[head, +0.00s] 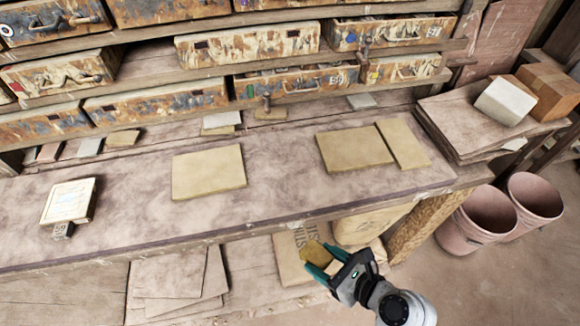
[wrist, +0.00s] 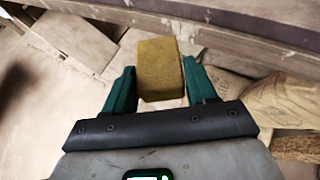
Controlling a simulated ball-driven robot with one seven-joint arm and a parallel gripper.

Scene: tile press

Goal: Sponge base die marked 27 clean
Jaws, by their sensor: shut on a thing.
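My gripper (head: 328,262) is shut on a yellow-brown sponge (head: 316,253), in front of and below the bench edge. In the wrist view the sponge (wrist: 158,62) sits between the green fingers of my gripper (wrist: 160,85). A pale square die (head: 70,200) lies at the left of the bench, apart from the sponge, with a small grey tag (head: 62,230) at its front that seems to read 59. I cannot make out a 27 anywhere.
The bench (head: 270,190) carries flat tan slabs (head: 208,171) (head: 354,149). Rusty, stained boxes (head: 247,45) with handles fill the shelves behind. Paper sacks (head: 292,258) lie under the bench. Pink buckets (head: 478,218) and a board stack (head: 480,125) stand at right.

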